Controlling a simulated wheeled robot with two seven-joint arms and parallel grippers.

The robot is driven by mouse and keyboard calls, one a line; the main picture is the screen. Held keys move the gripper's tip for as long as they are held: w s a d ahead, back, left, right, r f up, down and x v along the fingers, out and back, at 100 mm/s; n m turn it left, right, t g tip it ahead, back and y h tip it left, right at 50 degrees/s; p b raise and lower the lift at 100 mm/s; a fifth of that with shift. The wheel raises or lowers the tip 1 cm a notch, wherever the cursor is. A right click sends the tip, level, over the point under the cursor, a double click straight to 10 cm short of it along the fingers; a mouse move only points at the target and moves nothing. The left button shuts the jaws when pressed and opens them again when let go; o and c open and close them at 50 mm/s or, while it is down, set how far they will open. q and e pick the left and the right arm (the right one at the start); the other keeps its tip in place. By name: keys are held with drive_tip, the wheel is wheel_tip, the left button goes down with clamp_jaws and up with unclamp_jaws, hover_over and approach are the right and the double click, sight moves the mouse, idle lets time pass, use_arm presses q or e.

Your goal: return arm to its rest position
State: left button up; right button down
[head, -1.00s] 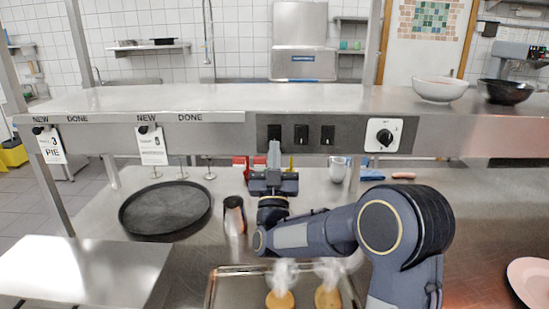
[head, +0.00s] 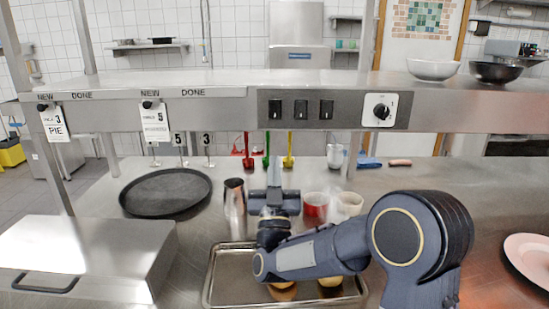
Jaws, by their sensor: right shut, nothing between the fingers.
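My right arm (head: 320,252) comes in from the lower right and bends across the front of the counter. Its gripper (head: 274,176) points away from me, over the counter just under the shelf's front edge. The gripper is shut and empty. The arm covers part of a metal tray (head: 216,274), which holds two round golden items, one at the left (head: 283,293) and one at the right (head: 331,282). My left gripper is not in view.
A steel shelf (head: 220,108) spans above the counter. A black round tray (head: 165,192) lies left, a pink plate (head: 528,255) right. A steel lid (head: 90,250) is front left.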

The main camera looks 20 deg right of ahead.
drive_tip(key=shift+v, duration=0.85)
drive_tip(key=shift+w+d+f, duration=0.1)
drive_tip(key=shift+w+f, duration=0.05)
drive_tip(key=s+a+f+n+g+y+p, duration=0.1)
drive_tip(key=s+f+g+y, duration=0.4)
drive_tip(key=s, duration=0.5)
drive_tip(key=s+a+f+n+g+y+p, duration=0.1)
drive_tip(key=s+a+f+g+y, duration=0.2)
drive_tip(key=s, duration=0.7)
drive_tip(key=s+a+f+n+g+y+p, duration=0.1)
drive_tip(key=s+a+f+g+y, duration=0.1)
drive_tip(key=s+f+g+y, duration=0.4)
drive_tip(key=s+f+g, duration=0.3)
drive_tip(key=s+g, duration=0.1)
drive_tip(key=shift+y, duration=0.4)
